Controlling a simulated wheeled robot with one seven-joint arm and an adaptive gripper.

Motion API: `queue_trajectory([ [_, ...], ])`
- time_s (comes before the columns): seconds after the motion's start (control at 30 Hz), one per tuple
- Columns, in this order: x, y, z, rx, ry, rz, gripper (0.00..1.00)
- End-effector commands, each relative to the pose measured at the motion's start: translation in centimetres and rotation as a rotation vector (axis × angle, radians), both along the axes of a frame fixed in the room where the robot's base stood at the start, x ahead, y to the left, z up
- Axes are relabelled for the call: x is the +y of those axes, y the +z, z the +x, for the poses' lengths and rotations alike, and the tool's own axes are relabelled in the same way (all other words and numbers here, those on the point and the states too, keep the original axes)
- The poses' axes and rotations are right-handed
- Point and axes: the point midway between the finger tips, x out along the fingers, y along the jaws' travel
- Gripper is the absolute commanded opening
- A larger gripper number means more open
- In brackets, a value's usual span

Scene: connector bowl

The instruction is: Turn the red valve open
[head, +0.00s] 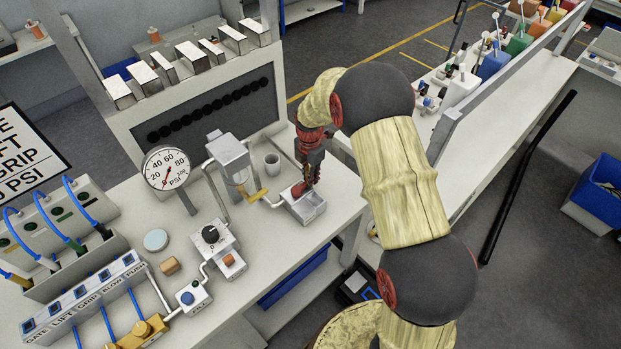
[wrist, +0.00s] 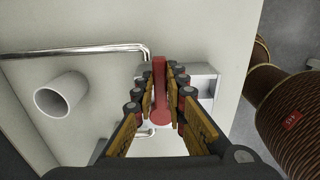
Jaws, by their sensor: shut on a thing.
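The red valve (wrist: 159,95) shows in the wrist view as a long red lever with a rounded end, lying lengthwise between my fingers. My gripper (wrist: 166,76) is shut on this lever, one finger on each side. In the head view my gripper (head: 301,188) points down at a grey metal valve box (head: 311,211) near the bench's right edge. Only a little red shows there beside the fingers, and most of the lever is hidden.
A metal pipe (wrist: 80,53) runs to the valve box. A pressure gauge (head: 167,169) and a dispenser with a yellow lever (head: 255,195) stand further left. The bench's front right is bare.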

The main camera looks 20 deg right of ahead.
Motion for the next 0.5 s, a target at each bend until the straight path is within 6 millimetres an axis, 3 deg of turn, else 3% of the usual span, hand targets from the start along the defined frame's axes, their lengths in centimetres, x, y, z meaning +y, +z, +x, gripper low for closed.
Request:
queue_trajectory([
  [0.4,0.03,0.11,0.2,-0.004,0.01,0.0,0.0],
  [0.43,0.03,0.11,0.2,-0.004,0.01,0.0,0.14],
  [0.5,0.03,0.11,0.2,-0.004,0.01,0.0,0.18],
])
